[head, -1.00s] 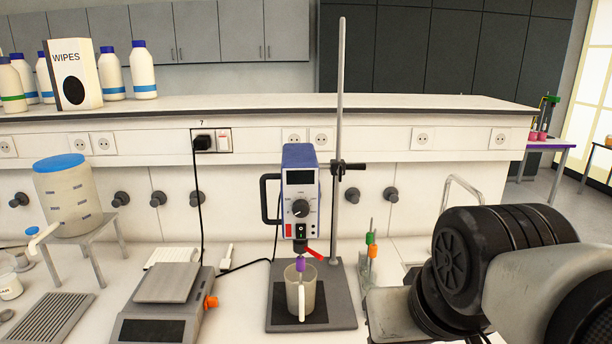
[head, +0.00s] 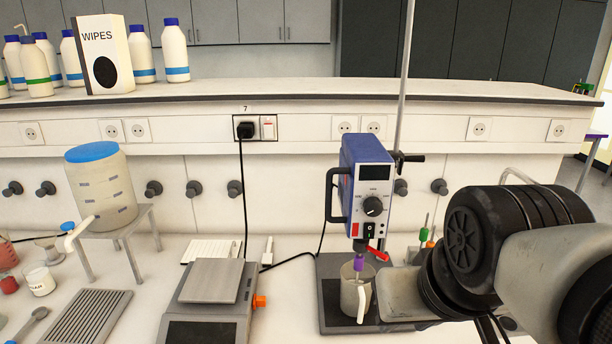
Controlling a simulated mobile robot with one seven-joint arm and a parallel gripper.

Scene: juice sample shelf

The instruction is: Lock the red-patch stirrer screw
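The stirrer (head: 367,180) is a blue and white box with a dial, a black switch and a red patch (head: 355,229) low on its front. It is held on an upright rod (head: 406,80) by a clamp with a black knob (head: 411,158). A red lever-like piece (head: 378,254) sticks out under the stirrer. A purple piece (head: 358,263) hangs below, over a pale mug (head: 354,291) on the dark base. My gripper (head: 392,296) is in view at the lower right, beside the mug. Its fingers cannot be made out, and nothing is seen held.
A balance (head: 212,300) with an orange knob stands left of the stirrer base (head: 330,322). A stand (head: 110,225) with a blue-lidded tank is farther left. Green and orange-topped sticks (head: 424,236) stand behind my arm. A black cable runs down to the bench.

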